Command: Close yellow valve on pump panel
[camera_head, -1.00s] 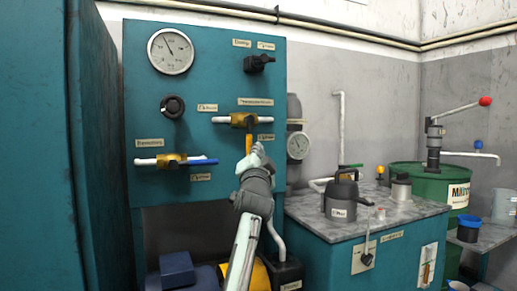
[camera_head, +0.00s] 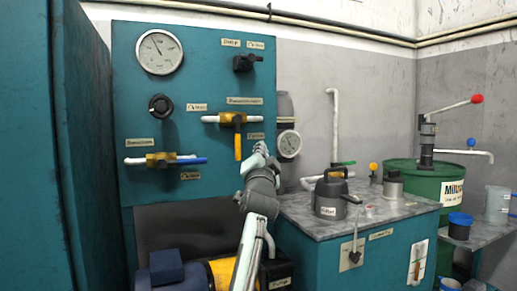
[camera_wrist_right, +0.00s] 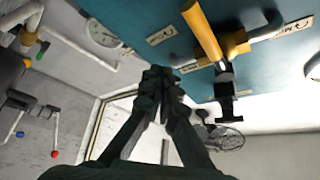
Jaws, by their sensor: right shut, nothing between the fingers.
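The pump panel (camera_head: 210,75) is a teal board on the left. The yellow valve handle (camera_head: 238,146) hangs straight down from a brass valve body (camera_head: 232,119) on a white pipe, across the pipe. In the right wrist view the yellow handle (camera_wrist_right: 203,32) and brass body (camera_wrist_right: 236,45) are at the upper right. My right gripper (camera_head: 260,152) is just right of the handle, apart from it in the picture. Its fingers (camera_wrist_right: 162,75) are together and empty. My left gripper is not in view.
A blue-handled valve (camera_head: 180,161) sits lower left on the panel, below a black knob (camera_head: 161,106). A gauge (camera_head: 289,143) is right of the panel. A grey-topped cabinet (camera_head: 305,215) with a dark can (camera_head: 330,192) stands right of my right arm.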

